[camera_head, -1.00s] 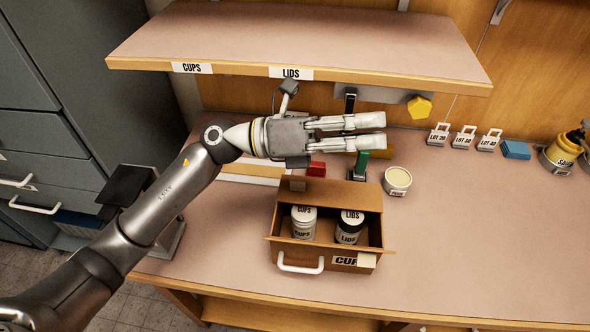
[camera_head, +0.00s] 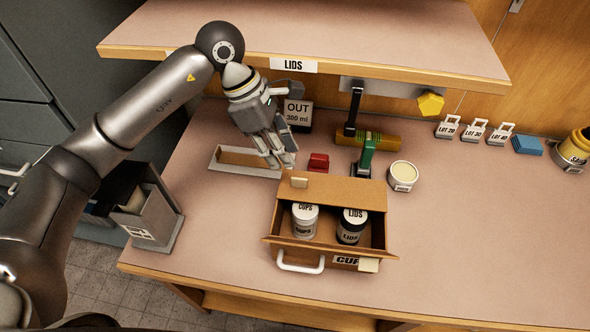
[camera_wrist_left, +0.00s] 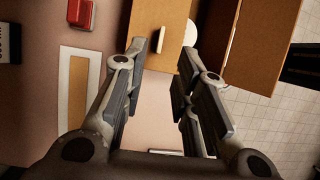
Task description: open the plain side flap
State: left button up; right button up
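A brown box (camera_head: 268,232) stands on the bench with its top open. Its back flap (camera_head: 345,192) carries a small pale tab (camera_head: 299,182) and slopes up behind the opening. I cannot tell for sure which flap is the plain side one. My left gripper (camera_head: 279,163) points down just behind and left of the box. In the left wrist view its fingers (camera_wrist_left: 164,62) are apart and empty, with the flap tab (camera_wrist_left: 160,40) showing beyond them. My right gripper is not in view.
Two jars, cups (camera_head: 304,221) and lids (camera_head: 351,226), stand in the box. A red block (camera_head: 318,162), a green-handled tool (camera_head: 367,156) and a pale tub (camera_head: 403,176) stand close behind it. A shelf (camera_head: 300,40) overhangs the back. The bench right of the box is clear.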

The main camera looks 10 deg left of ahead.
aim_at(297, 178)
pick_arm(q)
jog(key=p+x, duration=0.1)
jog(key=x, duration=0.6)
jog(key=shift+d+f, duration=0.15)
jog(key=shift+f, duration=0.2)
jog(key=shift+c, duration=0.4)
grip_shut()
